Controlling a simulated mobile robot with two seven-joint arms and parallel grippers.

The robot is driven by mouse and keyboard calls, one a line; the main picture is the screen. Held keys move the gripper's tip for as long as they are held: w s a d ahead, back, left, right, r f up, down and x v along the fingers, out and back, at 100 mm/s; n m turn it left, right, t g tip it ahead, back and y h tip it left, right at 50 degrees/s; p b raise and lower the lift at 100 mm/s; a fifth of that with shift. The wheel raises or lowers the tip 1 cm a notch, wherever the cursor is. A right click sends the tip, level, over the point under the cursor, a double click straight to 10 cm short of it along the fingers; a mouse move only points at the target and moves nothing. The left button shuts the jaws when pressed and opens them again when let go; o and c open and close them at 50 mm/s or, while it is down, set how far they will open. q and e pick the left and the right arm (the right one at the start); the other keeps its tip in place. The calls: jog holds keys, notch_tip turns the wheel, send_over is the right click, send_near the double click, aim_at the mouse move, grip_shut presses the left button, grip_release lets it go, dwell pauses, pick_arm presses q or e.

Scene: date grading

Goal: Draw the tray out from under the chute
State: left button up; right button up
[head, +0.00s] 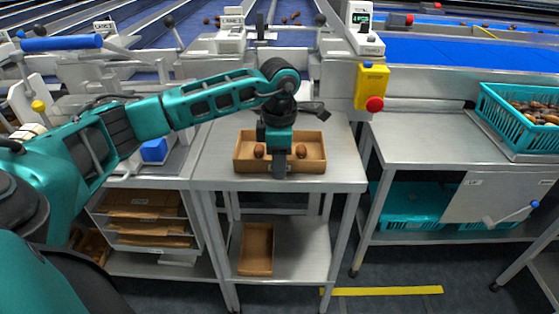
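The tray (243,165) is a shallow brown open box on the metal table in the middle of the head view. A few brown dates lie in it, one on each side of my gripper. My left gripper (279,167) reaches down over the middle of the tray, with its tip at the front wall. It hides the tray's centre. I see its fingers end-on, so I cannot tell whether they are shut on the wall. The chute cannot be clearly made out behind my arm. My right gripper is not in view.
The metal table (218,172) has free room around the tray. An empty brown tray (257,250) lies on the shelf below. A yellow box with a red button (371,85) hangs behind on the right. A teal crate of dates (500,120) stands on the right table.

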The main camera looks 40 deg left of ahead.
pick_arm(q)
notch_tip(320, 180, up, 13)
jog(key=shift+p, duration=0.4)
jog(key=shift+f, duration=0.15)
